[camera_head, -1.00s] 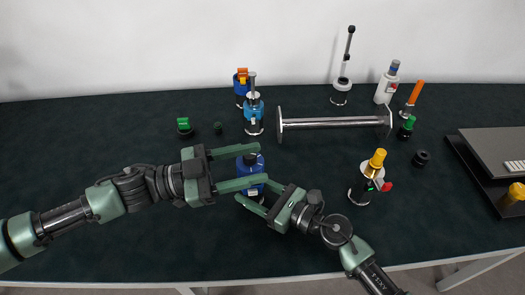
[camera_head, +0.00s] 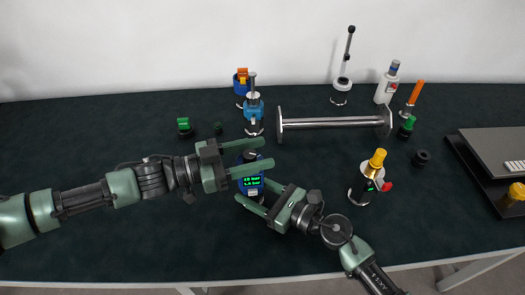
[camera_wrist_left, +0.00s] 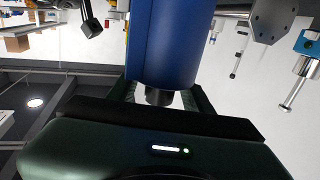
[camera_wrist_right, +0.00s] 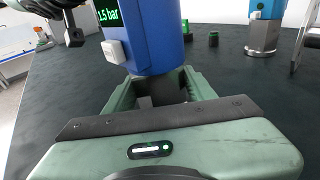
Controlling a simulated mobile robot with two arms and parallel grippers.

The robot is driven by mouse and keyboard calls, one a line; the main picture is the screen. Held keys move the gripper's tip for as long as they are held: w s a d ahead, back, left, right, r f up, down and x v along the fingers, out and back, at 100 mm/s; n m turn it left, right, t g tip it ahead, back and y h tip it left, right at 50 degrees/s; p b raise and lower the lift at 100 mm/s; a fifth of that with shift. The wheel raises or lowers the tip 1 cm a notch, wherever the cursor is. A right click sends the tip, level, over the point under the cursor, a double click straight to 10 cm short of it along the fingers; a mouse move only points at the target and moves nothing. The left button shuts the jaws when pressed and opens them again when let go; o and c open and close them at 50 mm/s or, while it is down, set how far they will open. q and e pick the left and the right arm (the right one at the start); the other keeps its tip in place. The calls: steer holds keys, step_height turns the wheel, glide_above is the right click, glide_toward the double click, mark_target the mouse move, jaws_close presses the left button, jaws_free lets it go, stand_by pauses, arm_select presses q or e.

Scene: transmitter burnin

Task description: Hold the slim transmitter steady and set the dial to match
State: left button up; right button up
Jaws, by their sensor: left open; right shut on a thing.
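A slim blue transmitter (camera_head: 247,189) with a dark top and two lines of green display text stands in the middle of the table. My right gripper (camera_head: 253,190) is shut on it from the front right, low on its body. In the right wrist view the blue body (camera_wrist_right: 160,50) reads "1.5 bar" and carries a white knob (camera_wrist_right: 116,51). My left gripper (camera_head: 267,152) is open, its fingers around the top above the display. In the left wrist view the blue body (camera_wrist_left: 170,45) and its dark end (camera_wrist_left: 159,97) show between the fingers.
A gold-topped transmitter (camera_head: 376,164) with a red part stands to the right. A metal pipe (camera_head: 330,123) on end flanges and a light-blue instrument (camera_head: 254,112) stand behind. A grey tray (camera_head: 490,160) lies at far right. The left front of the table is clear.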

arm_select(q)
steer(key=shift+w+d, duration=0.2)
steer(key=shift+d, duration=0.5)
jaws_close()
